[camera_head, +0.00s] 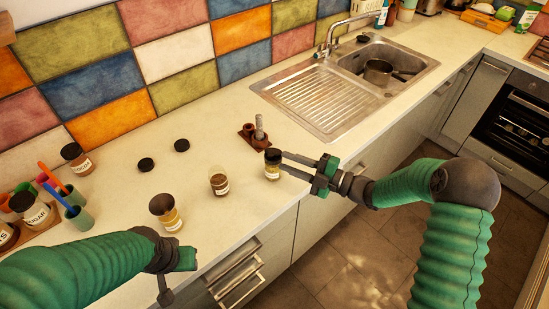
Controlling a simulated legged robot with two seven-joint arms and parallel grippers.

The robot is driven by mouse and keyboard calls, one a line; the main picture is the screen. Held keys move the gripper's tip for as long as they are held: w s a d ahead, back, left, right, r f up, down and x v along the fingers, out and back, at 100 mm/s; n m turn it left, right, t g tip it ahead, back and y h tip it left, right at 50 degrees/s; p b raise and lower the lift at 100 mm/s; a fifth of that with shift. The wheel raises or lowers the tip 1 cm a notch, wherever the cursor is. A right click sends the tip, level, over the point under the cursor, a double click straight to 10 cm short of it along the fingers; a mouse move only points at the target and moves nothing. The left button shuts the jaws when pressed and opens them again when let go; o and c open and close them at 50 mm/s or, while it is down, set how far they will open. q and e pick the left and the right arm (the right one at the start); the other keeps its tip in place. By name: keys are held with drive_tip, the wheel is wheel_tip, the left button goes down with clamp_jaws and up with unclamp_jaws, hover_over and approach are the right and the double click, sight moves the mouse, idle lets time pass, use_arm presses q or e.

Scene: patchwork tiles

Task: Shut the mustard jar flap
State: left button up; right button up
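A small jar with a dark top (273,163) and a pale label stands near the counter's front edge. My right gripper (283,161) reaches in from the right, its two fingers apart, with the tips at the right side of this jar; contact is unclear. A jar with yellowish contents (166,213) and a jar with brown contents (219,181) stand to the left. The labels are too small to read, so I cannot tell which jar is mustard. My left gripper (176,274) is low at the left, near the front edge; its fingers are mostly hidden.
Two loose black lids (146,164) lie on the counter. A brown holder with a grey pestle-like piece (255,133) stands behind the dark-topped jar. A steel sink (345,85) holds a pot. A pen cup (78,219) and a sugar jar (31,208) are at left.

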drive_tip(key=b+v, duration=0.1)
drive_tip(key=v, duration=1)
drive_tip(key=shift+d, duration=0.2)
